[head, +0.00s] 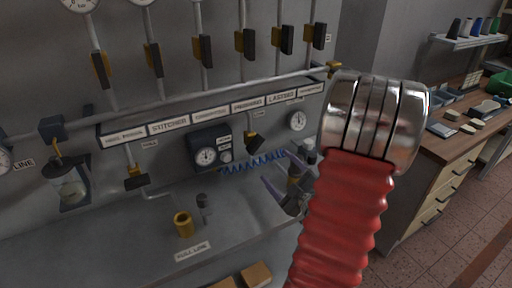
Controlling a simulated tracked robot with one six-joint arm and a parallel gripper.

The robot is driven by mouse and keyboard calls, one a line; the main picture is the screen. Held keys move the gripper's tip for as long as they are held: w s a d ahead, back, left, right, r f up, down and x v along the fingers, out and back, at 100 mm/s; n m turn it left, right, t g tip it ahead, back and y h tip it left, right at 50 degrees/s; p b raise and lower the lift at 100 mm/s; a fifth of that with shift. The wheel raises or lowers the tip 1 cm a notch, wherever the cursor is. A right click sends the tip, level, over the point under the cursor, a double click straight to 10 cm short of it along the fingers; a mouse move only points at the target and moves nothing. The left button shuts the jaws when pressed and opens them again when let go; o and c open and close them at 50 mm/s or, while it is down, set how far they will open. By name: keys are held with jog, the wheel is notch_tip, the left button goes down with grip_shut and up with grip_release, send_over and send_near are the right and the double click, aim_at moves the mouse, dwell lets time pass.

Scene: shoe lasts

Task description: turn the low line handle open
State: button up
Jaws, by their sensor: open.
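Two small brass valves sit under the label strip: one with a dark handle (253,143) at the middle right, and one with a dark handle (136,182) at the left. Small tags sit beside them, too small to read, so I cannot tell which is the low line handle. My gripper (277,167) is in front of the panel, right of and below the middle-right valve. Its two grey-purple fingers are spread, with nothing seen between them. My red ribbed arm with a chrome joint hides the panel's right end.
A row of dark-handled valves (203,50) hangs above a horizontal pipe. A gauge box (209,147) and a blue coiled hose (250,164) lie near the gripper. A brass cup (183,224) stands on the grey ledge (120,235). A wooden bench (462,147) is at right.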

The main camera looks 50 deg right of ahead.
aim_at(258, 148)
jog(key=shift+w, duration=0.15)
jog(key=x, duration=1.3)
jog(key=shift+w+d, duration=0.1)
jog(key=shift+w, duration=0.15)
jog(key=shift+c, duration=0.6)
jog(key=shift+f, duration=0.1)
jog(key=c, duration=0.9)
